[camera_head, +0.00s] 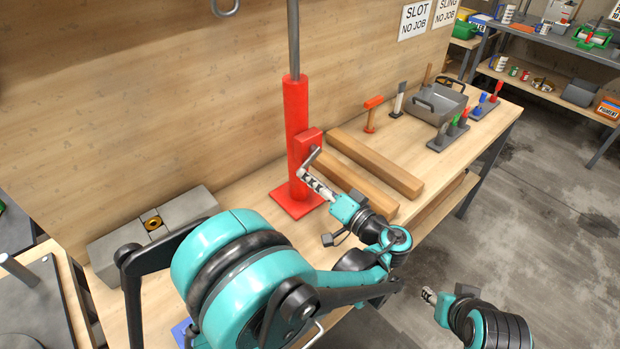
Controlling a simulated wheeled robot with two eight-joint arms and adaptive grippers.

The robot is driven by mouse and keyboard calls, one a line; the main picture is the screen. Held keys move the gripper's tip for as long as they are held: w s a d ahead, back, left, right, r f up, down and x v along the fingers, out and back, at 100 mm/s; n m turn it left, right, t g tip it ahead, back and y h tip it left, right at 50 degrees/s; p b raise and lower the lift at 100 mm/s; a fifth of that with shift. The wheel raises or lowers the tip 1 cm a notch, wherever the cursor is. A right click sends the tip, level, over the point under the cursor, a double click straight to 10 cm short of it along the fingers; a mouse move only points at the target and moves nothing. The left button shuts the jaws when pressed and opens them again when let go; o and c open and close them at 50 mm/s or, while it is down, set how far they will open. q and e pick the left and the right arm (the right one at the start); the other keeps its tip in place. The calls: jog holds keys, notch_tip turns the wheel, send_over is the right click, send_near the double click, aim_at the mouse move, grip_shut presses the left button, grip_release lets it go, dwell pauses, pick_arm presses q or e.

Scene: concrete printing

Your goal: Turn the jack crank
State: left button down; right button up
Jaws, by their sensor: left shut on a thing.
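The red jack (297,120) stands upright on a square red base plate on the workbench, with a grey rod rising from its top. Its crank (311,157) is a short grey bar on the red box at the jack's right side, angled down to the left. My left gripper (309,180) is at the crank's lower end and is shut on it; the fingers hide the crank's grip. My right gripper (428,296) is low at the right, beyond the bench's front edge, away from the jack; its finger gap is not clear.
Two wooden beams (376,162) lie right of the jack, close to my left wrist. A red-topped hammer (372,110), a grey tub (437,104) and coloured-handled tools stand farther right. A grey block (112,247) lies at left. A wooden wall (150,90) is behind.

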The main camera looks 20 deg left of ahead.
pick_arm(q)
jog(key=shift+r, duration=0.15)
jog(key=m, duration=0.1)
jog(key=r+m+p, duration=0.1)
jog(key=m, duration=0.1)
jog(key=shift+s+a+r, duration=0.25)
jog(key=shift+r, duration=0.1)
jog(key=shift+r+m+p, duration=0.4)
jog(key=shift+r+m, duration=0.1)
jog(key=shift+m, duration=0.5)
jog(key=shift+r+m+p, duration=0.4)
jog(key=shift+r+m, duration=0.05)
jog(key=shift+m, duration=0.55)
jog(key=c, duration=1.4)
grip_release()
jog(key=shift+s, duration=0.1)
jog(key=v, duration=0.7)
jog(key=shift+s+d+f, duration=0.1)
jog(key=shift+d, duration=0.05)
